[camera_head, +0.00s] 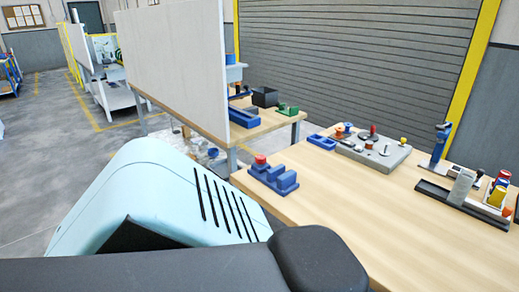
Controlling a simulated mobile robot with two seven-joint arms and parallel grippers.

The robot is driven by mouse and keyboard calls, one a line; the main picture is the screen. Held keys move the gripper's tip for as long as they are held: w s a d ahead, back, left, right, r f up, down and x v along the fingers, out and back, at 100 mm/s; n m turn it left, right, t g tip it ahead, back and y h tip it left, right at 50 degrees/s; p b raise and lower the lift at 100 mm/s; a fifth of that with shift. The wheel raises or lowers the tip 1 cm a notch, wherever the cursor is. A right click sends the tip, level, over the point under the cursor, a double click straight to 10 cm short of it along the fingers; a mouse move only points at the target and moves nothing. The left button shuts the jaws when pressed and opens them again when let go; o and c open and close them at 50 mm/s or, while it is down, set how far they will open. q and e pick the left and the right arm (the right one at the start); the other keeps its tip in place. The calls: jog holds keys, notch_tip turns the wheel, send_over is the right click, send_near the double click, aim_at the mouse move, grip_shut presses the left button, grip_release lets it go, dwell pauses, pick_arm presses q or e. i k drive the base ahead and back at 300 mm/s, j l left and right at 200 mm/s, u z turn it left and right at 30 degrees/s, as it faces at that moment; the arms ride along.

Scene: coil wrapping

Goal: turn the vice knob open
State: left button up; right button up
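A blue block-shaped device (274,178) with raised parts sits at the near left edge of the wooden table. It looks like a vice, and a red knob (260,159) shows on its far left end. From this view I cannot tell how far its jaws are apart. Neither of my grippers is in view, so I see nothing touching the device or its knob.
The wooden table (345,204) has a clear middle. Farther back are a blue tray (321,142) and a grey board (365,153) with several knobs. At right stand a blue upright tool (440,143) and a black rail (462,205). A white partition (172,62) stands behind.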

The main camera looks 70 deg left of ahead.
aim_at(261, 159)
jog(key=u, duration=2.2)
